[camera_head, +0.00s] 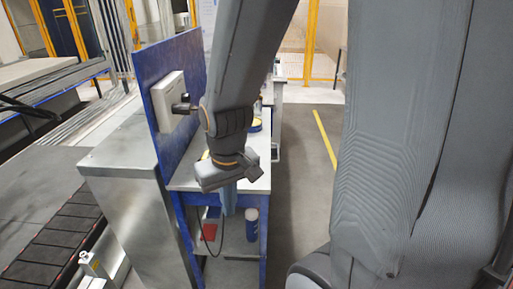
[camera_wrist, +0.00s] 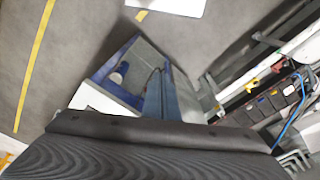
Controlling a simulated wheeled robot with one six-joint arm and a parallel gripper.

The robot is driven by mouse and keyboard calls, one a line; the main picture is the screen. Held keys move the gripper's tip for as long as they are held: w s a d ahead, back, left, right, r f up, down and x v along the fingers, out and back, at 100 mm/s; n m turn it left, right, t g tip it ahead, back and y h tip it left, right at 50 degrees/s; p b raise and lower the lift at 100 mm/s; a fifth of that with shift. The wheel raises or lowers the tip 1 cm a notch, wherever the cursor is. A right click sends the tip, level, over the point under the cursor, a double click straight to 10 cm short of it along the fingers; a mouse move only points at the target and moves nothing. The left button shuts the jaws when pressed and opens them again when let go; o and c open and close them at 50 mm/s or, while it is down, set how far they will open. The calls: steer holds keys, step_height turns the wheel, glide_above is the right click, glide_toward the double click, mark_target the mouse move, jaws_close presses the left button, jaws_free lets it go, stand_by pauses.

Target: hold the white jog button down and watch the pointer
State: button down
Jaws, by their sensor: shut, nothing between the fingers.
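A pale box (camera_head: 168,100) is fixed to the upright blue panel (camera_head: 150,68) in the head view.
A blue-framed bench (camera_head: 262,150) stands beside the panel, with a dark blue can (camera_head: 252,224) and a red item (camera_head: 212,222) below. A metal cabinet (camera_head: 125,185) and a conveyor (camera_head: 60,225) lie to the left. Open floor (camera_head: 305,160) with a yellow line lies right.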

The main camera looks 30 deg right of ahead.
steer(key=shift+a, duration=0.1)
steer(key=w+d+r+n+t+p, duration=0.3)
steer(key=w+d+r+n+t, duration=0.1)
steer(key=w+d, duration=0.5)
steer(key=w+d+r+n+t+y+p, duration=0.1)
steer(key=w+d+r+n+t+p, duration=0.3)
steer(key=w+d, duration=0.5)
steer(key=w+r+n, duration=0.1)
steer(key=w+n, duration=0.1)
steer(key=w, duration=0.1)
steer(key=shift+w+r+n+p, duration=0.15)
steer(key=shift+w+n+p, duration=0.05)
steer(key=shift+n+p, duration=0.1)
steer(key=shift+a, duration=0.1)
step_height(320, 180, down, 6)
steer(key=b, duration=0.7)
steer(key=shift+f+b, duration=1.15)
steer(key=shift+f, duration=0.3)
steer(key=shift+f, duration=0.1)
